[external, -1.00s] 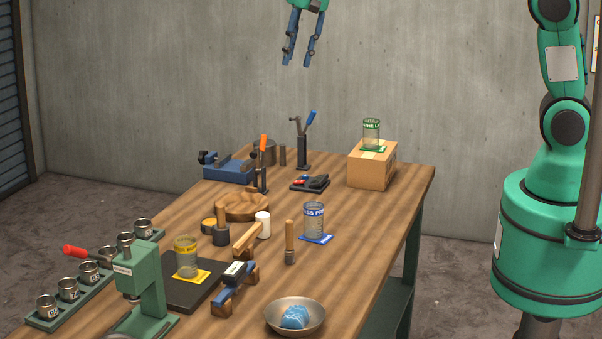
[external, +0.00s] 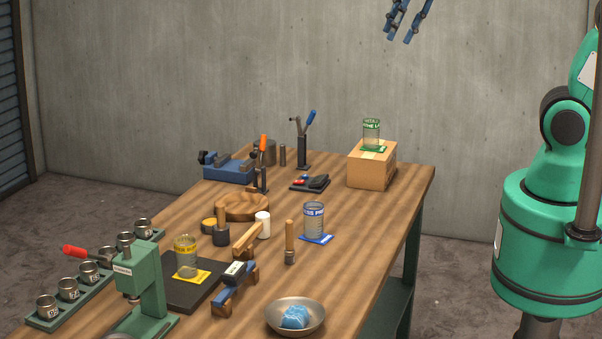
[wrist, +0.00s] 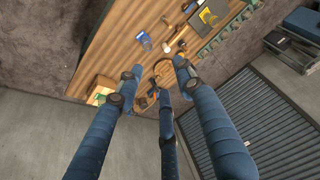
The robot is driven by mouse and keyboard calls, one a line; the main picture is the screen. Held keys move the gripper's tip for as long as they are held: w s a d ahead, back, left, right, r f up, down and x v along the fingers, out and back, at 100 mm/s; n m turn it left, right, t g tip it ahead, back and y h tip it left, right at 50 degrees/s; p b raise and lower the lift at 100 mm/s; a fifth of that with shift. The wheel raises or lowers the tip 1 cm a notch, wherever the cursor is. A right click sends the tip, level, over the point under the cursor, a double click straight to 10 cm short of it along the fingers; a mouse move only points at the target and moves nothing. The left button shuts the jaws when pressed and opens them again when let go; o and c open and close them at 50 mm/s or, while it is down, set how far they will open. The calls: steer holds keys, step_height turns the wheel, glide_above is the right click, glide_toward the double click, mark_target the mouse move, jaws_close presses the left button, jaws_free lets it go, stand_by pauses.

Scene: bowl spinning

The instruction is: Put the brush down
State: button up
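A wooden-handled tool with a dark lower end, which looks like the brush (external: 289,243), stands upright on the workbench (external: 350,255) in the external view, right of the middle.
A metal bowl with blue stuff inside (external: 272,318) sits at the near edge. A glass jar on a blue card (external: 314,222), a cardboard box (external: 370,172) with a green-labelled jar (external: 371,135), lever tools (external: 303,150) and a green press (external: 146,290) stand around. The air around my gripper is clear.

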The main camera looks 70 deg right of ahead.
steer(key=s+f+n+t, duration=0.1)
steer(key=s+f, duration=0.1)
steer(key=s, duration=1)
steer(key=shift+f, duration=0.35)
steer(key=shift+f, duration=0.1)
step_height(320, 180, down, 18)
steer(key=b, duration=1.8)
